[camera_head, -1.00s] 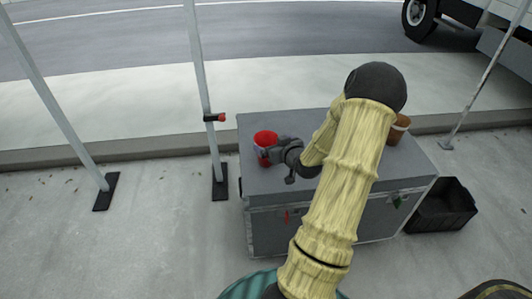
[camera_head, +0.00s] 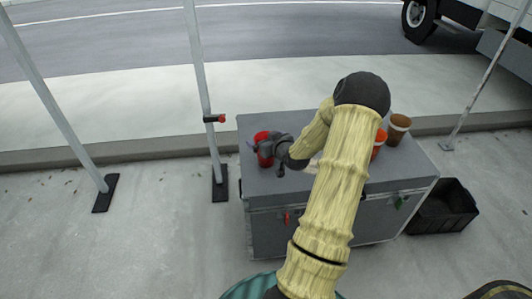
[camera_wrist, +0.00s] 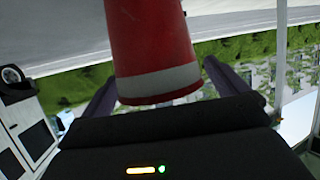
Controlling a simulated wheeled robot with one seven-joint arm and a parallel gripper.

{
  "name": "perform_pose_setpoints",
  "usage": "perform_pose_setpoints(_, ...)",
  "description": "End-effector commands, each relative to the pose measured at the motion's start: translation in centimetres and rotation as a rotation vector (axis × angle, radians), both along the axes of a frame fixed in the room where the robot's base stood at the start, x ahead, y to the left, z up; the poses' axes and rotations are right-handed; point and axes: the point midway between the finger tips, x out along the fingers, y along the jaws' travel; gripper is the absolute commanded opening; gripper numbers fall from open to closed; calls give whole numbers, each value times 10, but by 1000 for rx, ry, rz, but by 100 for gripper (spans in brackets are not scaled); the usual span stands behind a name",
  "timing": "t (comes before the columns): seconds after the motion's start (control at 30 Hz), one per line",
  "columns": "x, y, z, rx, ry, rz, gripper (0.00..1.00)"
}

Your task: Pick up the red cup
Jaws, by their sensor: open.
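The red cup (camera_head: 265,158) stands near the left end of the grey case's top (camera_head: 258,184), partly hidden by my gripper in the head view. In the wrist view the red cup (camera_wrist: 152,45), with a pale band at one end, fills the space between my fingers. My gripper (camera_head: 262,146) is at the cup, and its dark fingers (camera_wrist: 160,90) lie one on each side of it. The fingers are open. I cannot tell whether either finger touches the cup.
An orange cup (camera_head: 378,146) and a brown cup (camera_head: 399,126) stand at the right of the case, the orange one partly behind my arm. A metal pole (camera_head: 199,80) rises left of the case. A black crate (camera_head: 444,208) sits on the ground at the right.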

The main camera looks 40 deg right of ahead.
Motion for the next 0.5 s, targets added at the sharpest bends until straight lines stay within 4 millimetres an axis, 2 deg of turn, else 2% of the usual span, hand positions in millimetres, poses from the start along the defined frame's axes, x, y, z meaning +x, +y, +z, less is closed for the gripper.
perform_pose_setpoints(0.37, 0, 0, 1, 0, 0, 0, 98)
perform_pose_setpoints(0.4, 0, 0, 1, 0, -1, 0, 96)
perform_pose_setpoints(0.5, -1, 0, 1, 0, -1, 0, 77)
